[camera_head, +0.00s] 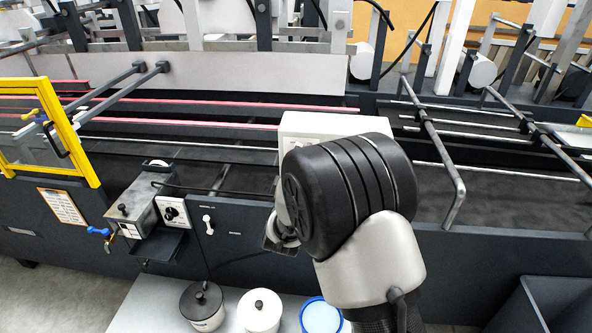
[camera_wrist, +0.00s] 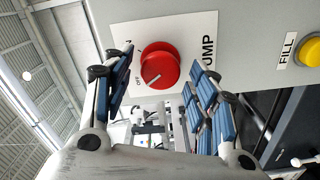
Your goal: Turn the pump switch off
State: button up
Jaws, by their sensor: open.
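The pump switch is a round red knob (camera_wrist: 152,66) on a white label plate (camera_wrist: 196,30) marked PUMP, seen close up in the wrist view. A short white line shows on the knob's lower face, and small lettering that looks like OFF sits at its left. I cannot tell the exact setting. My gripper (camera_wrist: 161,62) is open, its blue-padded fingers on either side of the knob; contact is not clear. In the head view my gripper (camera_head: 282,232) is mostly hidden behind my wrist, and the knob is hidden too.
A yellow FILL button (camera_wrist: 309,52) sits right of the knob on the same grey panel. In the head view, a pale box (camera_head: 335,124) stands behind my wrist. Lidded pots (camera_head: 260,310) stand on a low shelf below. Metal rods (camera_head: 440,150) stick out at right.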

jog(key=s, duration=1.1)
jog(key=shift+s+a, duration=0.2)
jog(key=shift+s, duration=0.15)
jog(key=shift+w+r, duration=0.1)
jog(key=s+d+r+m+g+y, duration=0.3)
jog(key=s+d+r+m+g, duration=0.2)
jog(key=d+r+m+g, duration=0.1)
jog(key=s+d+m+g, duration=0.2)
jog(key=s+d, duration=0.2)
jog(key=s, duration=0.5)
jog(key=s+d+f+m+g+h, duration=0.1)
jog(key=s+d+m+g, duration=0.2)
jog(key=s, duration=0.6)
jog(key=s+d+m+g+h, duration=0.1)
jog(key=s+d+m+g, duration=0.1)
jog(key=s+d, duration=0.5)
jog(key=shift+s+d+f, duration=0.15)
jog(key=shift+s, duration=0.8)
